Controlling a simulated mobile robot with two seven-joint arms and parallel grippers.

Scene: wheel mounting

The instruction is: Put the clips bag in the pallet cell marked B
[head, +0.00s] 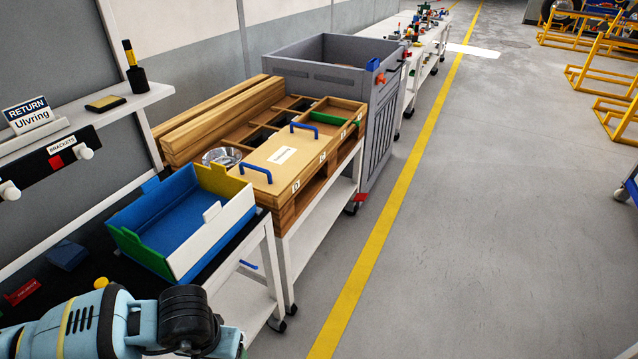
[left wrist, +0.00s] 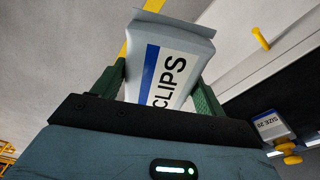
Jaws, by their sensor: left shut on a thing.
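The clips bag (left wrist: 168,68) is a white and grey pouch with a blue stripe and the word CLIPS, seen in the left wrist view. My left gripper (left wrist: 158,88) is shut on it, with a green finger on each side. In the head view my left arm is at the bottom left, and I cannot make out the bag there. The wooden pallet (head: 288,213) stands on a white cart beyond the blue bin. Small letter plates line its front edge, too small to read surely. A wooden lid with two blue handles (head: 283,156) covers its nearer part. My right gripper is not in view.
A blue, white, green and yellow bin (head: 213,240) stands between my left arm and the pallet. A metal bowl (head: 222,156) sits beside the lid. A tall grey crate (head: 335,60) stands behind the pallet.

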